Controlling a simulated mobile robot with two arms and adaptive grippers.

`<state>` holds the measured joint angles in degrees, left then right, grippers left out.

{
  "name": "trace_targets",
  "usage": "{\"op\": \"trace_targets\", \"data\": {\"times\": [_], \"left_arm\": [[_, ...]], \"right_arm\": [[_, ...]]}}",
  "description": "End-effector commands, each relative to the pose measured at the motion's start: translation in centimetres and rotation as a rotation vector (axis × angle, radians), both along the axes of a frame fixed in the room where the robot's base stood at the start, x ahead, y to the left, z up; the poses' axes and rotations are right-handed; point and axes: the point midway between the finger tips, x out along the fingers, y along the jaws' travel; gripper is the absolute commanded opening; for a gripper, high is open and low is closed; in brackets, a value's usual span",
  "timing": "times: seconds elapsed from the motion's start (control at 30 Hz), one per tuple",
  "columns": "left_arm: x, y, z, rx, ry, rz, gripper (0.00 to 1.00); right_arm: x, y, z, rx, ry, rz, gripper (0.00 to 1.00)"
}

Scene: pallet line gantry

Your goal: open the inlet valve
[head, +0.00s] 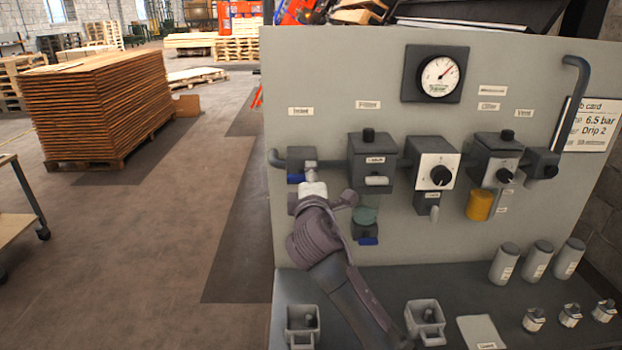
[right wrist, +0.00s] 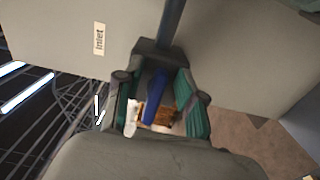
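The inlet valve (head: 300,158) is a dark grey block at the left end of the panel's pipe line, under a small label. Its blue handle (head: 296,179) shows just left of my right gripper (head: 312,183), which partly covers the valve. In the right wrist view, the blue handle (right wrist: 154,98) stands between the two teal-padded fingers of my right gripper (right wrist: 160,115), with gaps beside it. The fingers are apart and not closed on it. The "Inlet" label (right wrist: 99,39) is at upper left there. My left gripper is not in view.
The grey panel (head: 330,90) carries a gauge (head: 439,76), a filter block (head: 371,160), knob units and a lower blue-handled valve (head: 367,241). A shelf (head: 465,295) below holds grey holders (head: 425,320) and cylinders (head: 505,263). Floor left of the panel is open.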

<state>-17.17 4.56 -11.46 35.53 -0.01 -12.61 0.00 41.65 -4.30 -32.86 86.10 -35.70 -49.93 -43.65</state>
Motion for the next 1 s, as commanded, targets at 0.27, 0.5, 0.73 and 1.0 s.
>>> {"op": "trace_targets", "data": {"times": [0.27, 0.5, 0.73, 1.0], "left_arm": [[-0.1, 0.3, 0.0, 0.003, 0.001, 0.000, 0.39], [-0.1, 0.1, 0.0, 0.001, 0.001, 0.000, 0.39], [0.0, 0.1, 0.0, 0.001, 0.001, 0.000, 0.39], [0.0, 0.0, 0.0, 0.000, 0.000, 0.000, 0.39]], "right_arm": [[-0.3, 0.0, 0.0, -0.002, -0.001, 0.000, 0.39], [-4.3, 0.0, -0.1, 0.000, -0.001, 0.002, 0.39], [-9.1, 0.0, 0.0, 0.001, 0.000, 0.001, 0.39], [-11.8, 0.0, 0.0, 0.000, 0.000, 0.000, 0.39]]}}
